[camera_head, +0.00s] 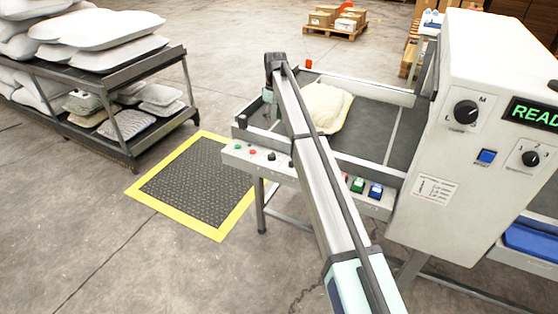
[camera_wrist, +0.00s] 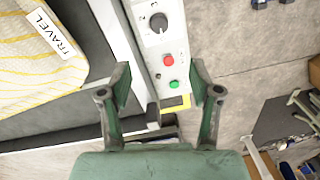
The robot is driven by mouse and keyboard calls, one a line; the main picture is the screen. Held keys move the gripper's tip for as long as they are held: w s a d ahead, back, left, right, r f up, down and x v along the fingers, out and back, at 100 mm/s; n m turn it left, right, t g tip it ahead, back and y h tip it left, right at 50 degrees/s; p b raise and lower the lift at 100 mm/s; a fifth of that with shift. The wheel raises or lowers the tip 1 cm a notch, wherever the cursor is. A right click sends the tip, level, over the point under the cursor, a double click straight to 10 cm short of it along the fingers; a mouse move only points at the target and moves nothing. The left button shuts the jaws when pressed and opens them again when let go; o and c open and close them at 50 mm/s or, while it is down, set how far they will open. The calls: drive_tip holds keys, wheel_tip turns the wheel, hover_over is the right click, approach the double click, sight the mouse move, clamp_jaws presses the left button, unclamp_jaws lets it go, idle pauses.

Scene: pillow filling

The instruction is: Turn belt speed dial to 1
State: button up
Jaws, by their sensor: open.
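A round black dial (camera_wrist: 158,22) sits on the light conveyor control panel in the wrist view. It lies beyond my open fingertips, and its setting is too small to read. In the head view a black dial (camera_head: 271,156) shows on the conveyor's front panel. Another black dial (camera_head: 531,158), marked 1 and 2, is on the white machine at right; its label is unreadable. My gripper (camera_wrist: 160,85) is open and empty, with the red button (camera_wrist: 168,60) and green button (camera_wrist: 174,85) between its fingers in view. It appears above the conveyor's left end in the head view (camera_head: 269,108).
A striped pillow (camera_wrist: 35,50) lies on the belt beside the panel. The white machine (camera_head: 455,180) carries an L/M dial (camera_head: 465,112), a blue button (camera_head: 486,157) and a green display (camera_head: 535,113). A shelf of pillows (camera_head: 130,65) stands left. A yellow-edged mat (camera_head: 195,185) lies clear.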

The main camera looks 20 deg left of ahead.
sight(272, 154)
drive_tip(key=f, duration=0.5)
drive_tip(key=f+p, duration=0.1)
drive_tip(key=f, duration=0.5)
drive_tip(key=f+p, duration=0.1)
drive_tip(key=f, duration=0.5)
drive_tip(key=shift+s+a, duration=0.35)
drive_tip(key=shift+s, duration=0.05)
drive_tip(key=c, duration=1.1)
